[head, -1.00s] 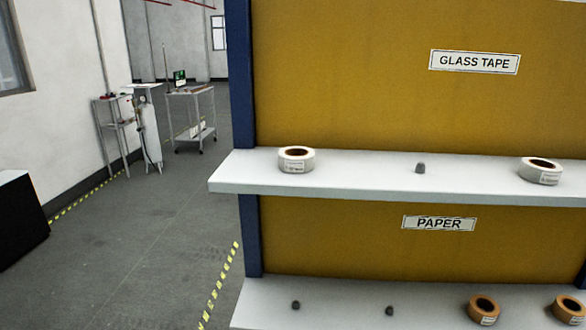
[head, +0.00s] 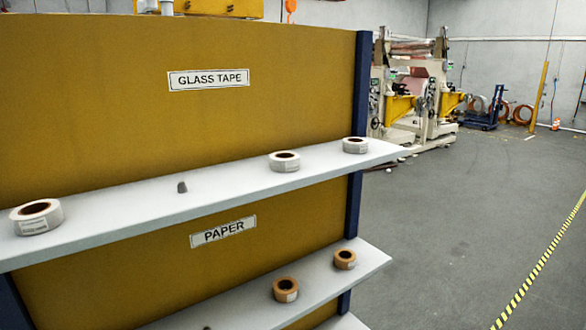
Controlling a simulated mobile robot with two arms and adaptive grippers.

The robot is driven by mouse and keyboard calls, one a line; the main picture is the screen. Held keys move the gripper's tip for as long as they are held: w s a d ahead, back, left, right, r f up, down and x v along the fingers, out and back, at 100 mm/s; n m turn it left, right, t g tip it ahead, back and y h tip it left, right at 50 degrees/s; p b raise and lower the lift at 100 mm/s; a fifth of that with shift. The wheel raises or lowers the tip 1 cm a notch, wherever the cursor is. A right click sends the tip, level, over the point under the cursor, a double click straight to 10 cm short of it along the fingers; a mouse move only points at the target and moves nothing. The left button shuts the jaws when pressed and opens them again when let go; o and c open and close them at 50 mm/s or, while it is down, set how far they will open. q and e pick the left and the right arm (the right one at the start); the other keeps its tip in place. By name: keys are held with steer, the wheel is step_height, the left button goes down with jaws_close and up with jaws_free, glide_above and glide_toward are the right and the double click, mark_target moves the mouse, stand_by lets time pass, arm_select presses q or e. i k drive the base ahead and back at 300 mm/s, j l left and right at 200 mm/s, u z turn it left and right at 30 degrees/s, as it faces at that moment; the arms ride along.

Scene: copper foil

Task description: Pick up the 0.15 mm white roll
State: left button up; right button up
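Several white rolls stand on the upper shelf (head: 230,190) under the GLASS TAPE sign (head: 208,79). One white roll (head: 38,222) is at the left, one white roll (head: 284,165) is right of the middle, and another white roll (head: 355,147) is near the shelf's right end. Each has a small label, too small to read, so I cannot tell which is 0.15 mm. Neither gripper is in view.
Below, a lower shelf (head: 335,285) under the PAPER sign (head: 223,231) holds two brown rolls (head: 286,289). A blue post (head: 362,90) edges the rack. Open grey floor (head: 450,220) lies to the right, with a yellow-black floor line (head: 545,255) and machinery (head: 415,95) behind.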

mark_target(350, 145)
steer(key=i+l, duration=0.15)
steer(key=l, duration=0.25)
steer(key=i+l, duration=0.15)
steer(key=l, duration=0.25)
steer(key=i+l, duration=0.15)
steer(key=l, duration=0.2)
steer(key=u, duration=0.4)
steer(key=i+l+u, duration=0.15)
steer(key=l+u, duration=0.7)
steer(key=u, duration=0.15)
steer(key=l+u, duration=0.5)
